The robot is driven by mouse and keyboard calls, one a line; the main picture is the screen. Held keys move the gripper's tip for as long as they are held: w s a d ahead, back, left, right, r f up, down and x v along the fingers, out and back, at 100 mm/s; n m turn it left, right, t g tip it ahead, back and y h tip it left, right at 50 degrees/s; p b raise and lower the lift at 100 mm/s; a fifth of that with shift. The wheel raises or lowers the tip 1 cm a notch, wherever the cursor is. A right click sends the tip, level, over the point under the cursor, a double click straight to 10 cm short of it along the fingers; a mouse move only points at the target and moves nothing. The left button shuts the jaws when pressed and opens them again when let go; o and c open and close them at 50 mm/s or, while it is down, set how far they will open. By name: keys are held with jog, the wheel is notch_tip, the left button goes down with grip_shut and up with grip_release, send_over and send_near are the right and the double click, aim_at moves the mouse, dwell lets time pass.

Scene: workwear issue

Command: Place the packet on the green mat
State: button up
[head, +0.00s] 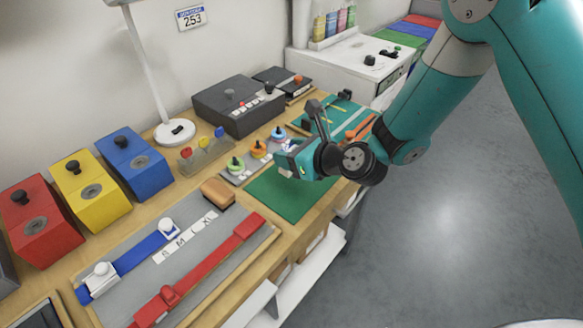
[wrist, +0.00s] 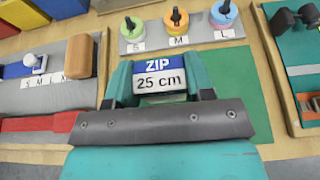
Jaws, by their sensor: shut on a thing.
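The packet (wrist: 160,76), a blue and white label piece reading "ZIP 25 cm", sits between the two teal fingers of my gripper (wrist: 158,88). My gripper is shut on it. In the head view my gripper (head: 291,160) is over the back part of the green mat (head: 290,200), and the packet is mostly hidden there. In the wrist view the green mat (wrist: 250,90) shows behind and to the right of the packet. I cannot tell whether the packet touches the mat.
A grey board (wrist: 200,35) with several coloured rings on pegs, marked S, M and L, lies beyond the mat. A brown block (head: 218,192) and a grey board with blue and red straps (head: 200,255) lie left of it. The mat's front part is clear.

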jog(key=shift+f, duration=2.25)
jog(key=shift+f, duration=0.2)
jog(key=o, duration=0.9)
jog(key=shift+r, duration=0.15)
